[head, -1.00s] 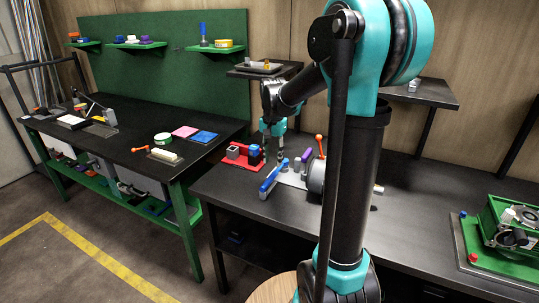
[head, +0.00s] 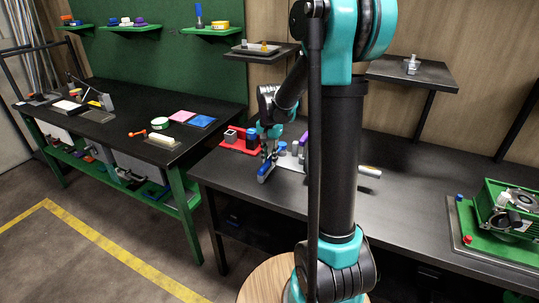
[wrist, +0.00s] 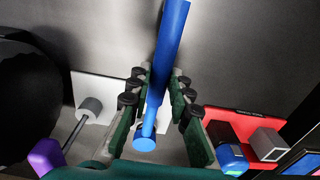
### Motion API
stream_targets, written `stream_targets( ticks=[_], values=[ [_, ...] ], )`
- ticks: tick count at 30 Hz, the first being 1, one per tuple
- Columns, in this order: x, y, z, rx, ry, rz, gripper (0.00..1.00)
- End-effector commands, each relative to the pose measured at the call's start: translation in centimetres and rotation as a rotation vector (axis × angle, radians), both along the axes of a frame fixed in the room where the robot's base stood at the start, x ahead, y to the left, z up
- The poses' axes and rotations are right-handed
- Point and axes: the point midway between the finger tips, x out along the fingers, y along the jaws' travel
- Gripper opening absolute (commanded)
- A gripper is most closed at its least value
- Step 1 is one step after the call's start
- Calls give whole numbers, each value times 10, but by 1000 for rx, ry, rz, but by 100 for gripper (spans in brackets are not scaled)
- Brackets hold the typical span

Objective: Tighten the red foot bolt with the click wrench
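A long blue bar (wrist: 165,60), which looks like the handle of the click wrench, runs between the fingers of my gripper (wrist: 158,82) in the wrist view. The wrench's other end is not clear. The red foot bolt (head: 467,239) is at the front left corner of the green machine at the right.
A red holder (wrist: 240,122) with a grey square socket and a blue-topped part is right of my gripper. A purple-ended tool (wrist: 46,157) and a dark round body (wrist: 25,90) are to the left. A blue bolt (head: 459,197) is behind the red one.

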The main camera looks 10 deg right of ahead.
Motion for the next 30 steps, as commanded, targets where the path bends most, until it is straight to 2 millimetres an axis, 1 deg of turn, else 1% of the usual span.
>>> stream_targets(
  ticks=[1,3,13,27,30],
  values=[
    [0,0,0,0,0,0,8],
    [0,0,0,0,0,0,0],
    [0,0,3,-1,-1,0,0],
    [0,0,43,0,0,0,0],
    [0,0,48,0,0,0,0]
  ],
)
